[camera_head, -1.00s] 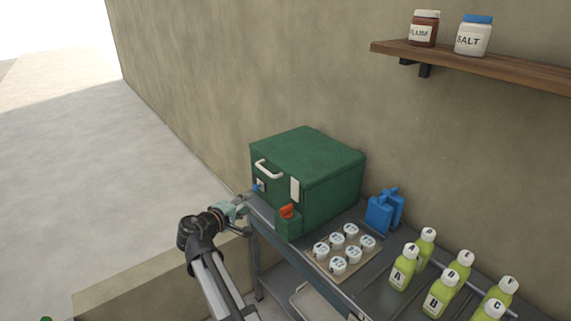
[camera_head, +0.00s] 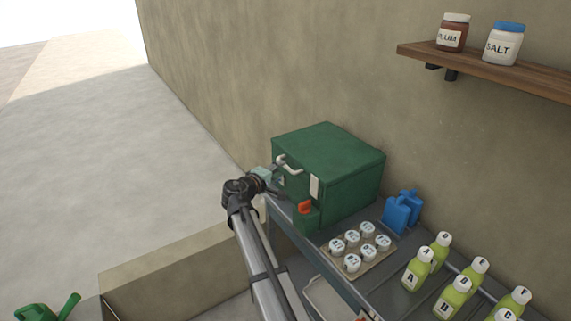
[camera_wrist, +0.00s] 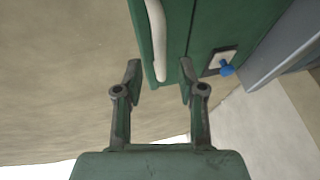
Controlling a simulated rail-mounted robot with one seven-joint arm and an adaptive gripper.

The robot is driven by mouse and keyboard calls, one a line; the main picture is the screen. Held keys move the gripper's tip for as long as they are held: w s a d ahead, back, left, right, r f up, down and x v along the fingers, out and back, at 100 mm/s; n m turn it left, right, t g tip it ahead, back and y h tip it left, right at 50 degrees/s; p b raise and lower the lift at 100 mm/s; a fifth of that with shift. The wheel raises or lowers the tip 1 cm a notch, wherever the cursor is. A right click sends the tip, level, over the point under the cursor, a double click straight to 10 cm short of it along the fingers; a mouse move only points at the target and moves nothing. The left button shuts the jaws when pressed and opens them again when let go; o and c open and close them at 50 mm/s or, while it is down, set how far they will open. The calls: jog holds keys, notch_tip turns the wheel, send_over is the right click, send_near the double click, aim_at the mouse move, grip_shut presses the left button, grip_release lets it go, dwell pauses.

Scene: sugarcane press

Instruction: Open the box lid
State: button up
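The green box (camera_head: 345,193) stands on the metal bench against the wall, its lid (camera_head: 325,146) down. A white handle (camera_head: 291,168) is on the lid's front; it also shows in the wrist view (camera_wrist: 157,45), its lower end just ahead of and between my fingertips. My gripper (camera_head: 279,165) is at the handle. In the wrist view my gripper (camera_wrist: 160,72) has its fingers apart with nothing clasped. A blue knob (camera_wrist: 228,70) on the box front lies right of the right finger. Whether a finger touches the handle or box I cannot tell.
A wall shelf (camera_head: 480,66) holds two jars.

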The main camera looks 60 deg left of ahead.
aim_at(286, 166)
jog(key=shift+p+x, duration=0.45)
jog(key=shift+x, duration=1.9)
grip_shut()
